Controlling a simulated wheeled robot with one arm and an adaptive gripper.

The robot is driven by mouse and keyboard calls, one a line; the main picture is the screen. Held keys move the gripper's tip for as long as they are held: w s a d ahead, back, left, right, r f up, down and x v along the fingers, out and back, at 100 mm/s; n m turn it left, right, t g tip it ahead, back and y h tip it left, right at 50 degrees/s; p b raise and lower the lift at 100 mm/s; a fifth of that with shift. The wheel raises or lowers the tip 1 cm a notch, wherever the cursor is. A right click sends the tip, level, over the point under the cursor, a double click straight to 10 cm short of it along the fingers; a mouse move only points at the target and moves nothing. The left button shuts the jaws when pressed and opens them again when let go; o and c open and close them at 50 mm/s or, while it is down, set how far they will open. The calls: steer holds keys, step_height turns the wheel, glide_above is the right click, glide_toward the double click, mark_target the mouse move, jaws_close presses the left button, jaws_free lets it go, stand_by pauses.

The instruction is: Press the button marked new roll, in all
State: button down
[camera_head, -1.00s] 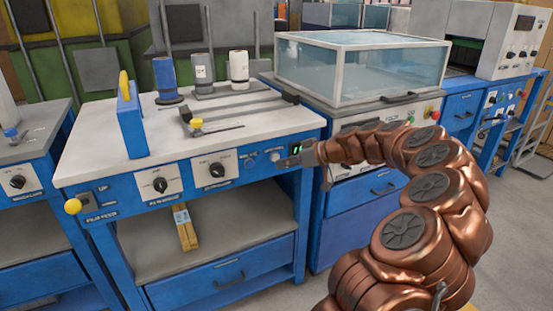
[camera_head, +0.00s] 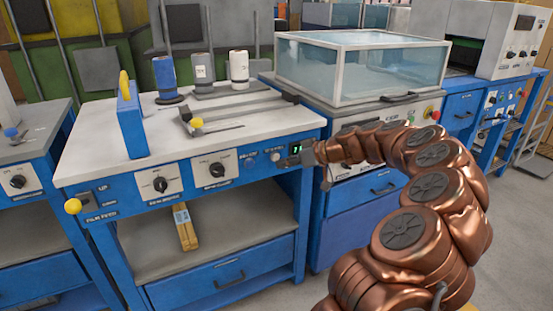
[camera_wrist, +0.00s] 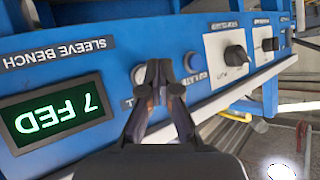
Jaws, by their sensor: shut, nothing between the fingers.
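The blue bench panel shows upside down in the wrist view. A pale round button (camera_wrist: 138,75) sits beside the lit display (camera_wrist: 58,113), which reads 7 FED. The button's label is mostly hidden by a finger; only its end, seemingly an L, shows. A blue round button (camera_wrist: 192,62) is on the other side of my fingertips, its label partly covered. In the head view the pale button (camera_head: 275,156) and blue button (camera_head: 251,162) are left of the display (camera_head: 297,149). My gripper (camera_wrist: 163,80) is shut and empty, tips close to the pale button; contact cannot be told.
Black knobs (camera_head: 160,185) and a yellow-balled lever (camera_head: 73,206) are farther left on the panel. A blue frame with a yellow handle (camera_head: 131,115) and several rolls (camera_head: 239,68) stand on the bench top. A glass-sided tank (camera_head: 362,68) stands to the right.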

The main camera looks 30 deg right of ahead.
stand_by(0.4)
steer(key=shift+w+b, duration=0.4)
steer(key=shift+w, duration=0.05)
steer(key=shift+w, duration=0.35)
stand_by(0.7)
steer(key=shift+s+b, duration=0.1)
steer(key=shift+b, duration=0.2)
steer(key=shift+s+b, duration=0.55)
steer(key=shift+s, duration=0.15)
steer(key=shift+s, duration=0.1)
